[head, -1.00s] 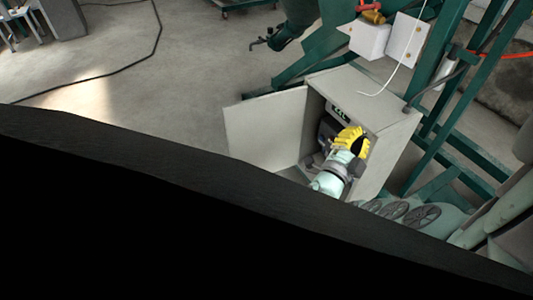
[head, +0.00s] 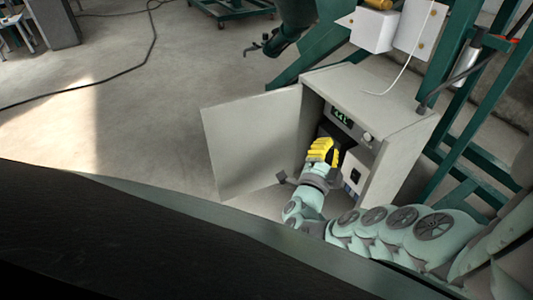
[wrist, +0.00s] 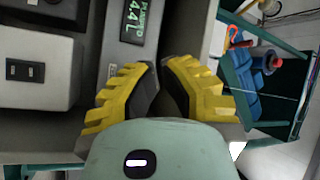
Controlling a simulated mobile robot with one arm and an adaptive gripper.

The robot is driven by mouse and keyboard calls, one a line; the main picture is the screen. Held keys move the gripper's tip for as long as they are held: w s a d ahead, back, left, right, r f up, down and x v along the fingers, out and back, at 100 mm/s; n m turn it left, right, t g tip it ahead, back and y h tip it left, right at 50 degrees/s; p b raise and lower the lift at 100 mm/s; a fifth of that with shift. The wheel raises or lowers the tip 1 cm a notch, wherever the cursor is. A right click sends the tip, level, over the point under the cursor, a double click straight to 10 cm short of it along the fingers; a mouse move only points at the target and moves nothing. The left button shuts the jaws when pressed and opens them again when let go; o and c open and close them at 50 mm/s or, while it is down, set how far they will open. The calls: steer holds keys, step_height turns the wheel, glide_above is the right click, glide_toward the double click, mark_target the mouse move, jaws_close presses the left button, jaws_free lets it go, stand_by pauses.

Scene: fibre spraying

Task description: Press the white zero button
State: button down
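The grey control cabinet (head: 378,92) stands with its door (head: 250,145) open to the left. Inside near the top is a panel with a green-lit display (head: 341,117), and a round pale knob (head: 367,137) is to its right. The display also shows in the wrist view (wrist: 135,20), at the top. I cannot make out the white zero button in either view. My gripper (head: 324,148) has yellow fingers and is in the cabinet opening, below the display. In the wrist view, my gripper (wrist: 162,68) shows a narrow gap between its fingers, with nothing held.
A white box with a black switch (head: 354,176) is inside the cabinet, right of my gripper; it shows large at left in the wrist view (wrist: 30,75). Green steel framing (head: 465,110) stands right of the cabinet.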

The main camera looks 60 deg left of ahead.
mark_target(368, 136)
steer(key=w+b, duration=0.1)
steer(key=w, duration=0.8)
steer(key=shift+d+b, duration=0.3)
steer(key=shift+b, duration=0.1)
steer(key=c, duration=1.6)
jaws_free()
jaws_close()
